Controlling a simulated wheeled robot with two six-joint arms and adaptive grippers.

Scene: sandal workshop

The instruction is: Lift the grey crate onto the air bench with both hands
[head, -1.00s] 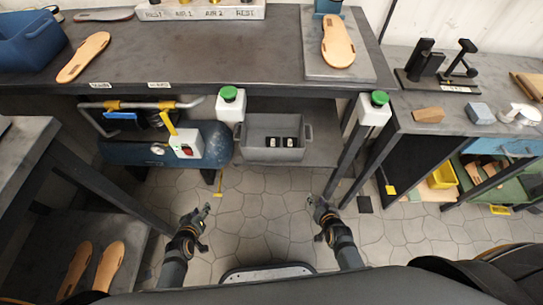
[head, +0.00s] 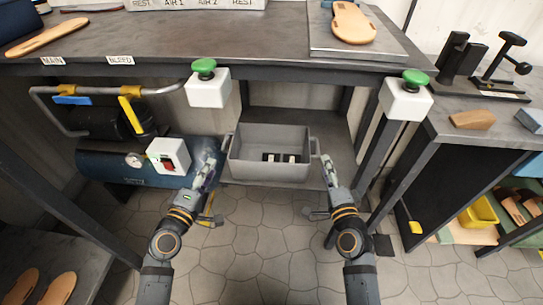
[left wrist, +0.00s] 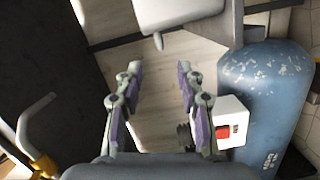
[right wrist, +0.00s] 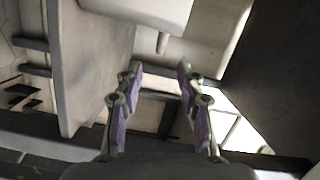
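The grey crate (head: 270,172) sits on the shelf under the bench in the head view, with dark and pale small items inside and a handle at each side. My left gripper (head: 210,162) is just left of its left handle, in front of the compressor. My right gripper (head: 326,164) is close beside the right handle; I cannot tell whether it touches. Both wrist views show spread fingers, left (left wrist: 155,85) and right (right wrist: 158,85), with nothing visibly held. The air bench (head: 220,35) is above the crate.
The blue compressor tank (head: 110,165) with its white switch box (head: 168,156) is left of the crate. Two white boxes with green buttons, left (head: 207,88) and right (head: 405,97), hang at the bench front. A sandal sole (head: 352,22) lies on top at the right.

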